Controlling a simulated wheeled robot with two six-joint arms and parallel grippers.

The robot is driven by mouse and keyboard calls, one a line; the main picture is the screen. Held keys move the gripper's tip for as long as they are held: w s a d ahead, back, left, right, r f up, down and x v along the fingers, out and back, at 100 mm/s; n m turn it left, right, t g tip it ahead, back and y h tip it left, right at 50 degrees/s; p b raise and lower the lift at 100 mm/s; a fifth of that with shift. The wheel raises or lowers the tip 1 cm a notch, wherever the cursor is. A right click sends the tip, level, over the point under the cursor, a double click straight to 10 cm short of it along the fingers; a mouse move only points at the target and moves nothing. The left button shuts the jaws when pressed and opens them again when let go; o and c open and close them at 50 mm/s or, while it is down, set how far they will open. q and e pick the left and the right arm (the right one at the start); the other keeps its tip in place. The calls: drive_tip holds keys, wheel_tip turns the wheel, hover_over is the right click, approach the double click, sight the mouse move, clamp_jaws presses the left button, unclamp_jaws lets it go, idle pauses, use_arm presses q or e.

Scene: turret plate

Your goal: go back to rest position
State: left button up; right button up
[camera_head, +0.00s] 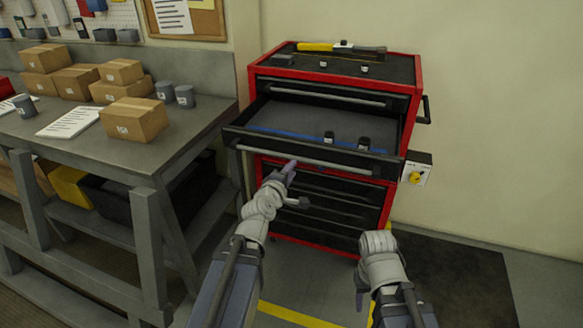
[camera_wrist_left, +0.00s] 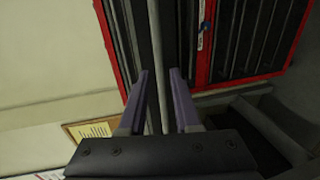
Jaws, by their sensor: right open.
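My left gripper (camera_head: 290,169) is at the front of the pulled-out upper drawer (camera_head: 225,131) of the red tool cabinet, at its long grey handle (camera_head: 318,160). In the left wrist view its two purple-grey fingers (camera_wrist_left: 163,73) stand apart. The handle bar (camera_wrist_left: 153,45) runs between them, with a gap visible beside it, so the gripper is open around the bar. My right gripper (camera_head: 379,245) is low, in front of the cabinet's right side. Its wrist shows, but its fingers are mostly hidden.
The red cabinet (camera_head: 420,72) bears a yellow-handled tool (camera_head: 316,46) on top. A workbench (camera_head: 185,128) with cardboard boxes (camera_head: 134,119) stands left. A box with a yellow knob (camera_head: 417,168) is at the cabinet's right. Floor at right is clear.

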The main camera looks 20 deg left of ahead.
use_arm(q)
drive_tip(key=shift+w, duration=0.15)
drive_tip(key=s+d+f+m+g+h+p, duration=0.1)
drive_tip(key=s+d+f+m+g+h, duration=0.1)
drive_tip(key=s+d+f+m+g, duration=0.45)
drive_tip(key=s+d+f+m+g+h+p, duration=0.1)
drive_tip(key=s+d+f+m+g, duration=0.2)
drive_tip(key=d+f+m, duration=0.5)
drive_tip(key=s+d+m+g+y, duration=0.1)
drive_tip(key=s+m+g+y, duration=0.4)
drive_tip(key=s, duration=0.9)
drive_tip(key=shift+s+d+f+m+g+p, duration=0.25)
drive_tip(key=shift+s+m+g+p, duration=0.1)
drive_tip(key=shift+m+g, duration=0.55)
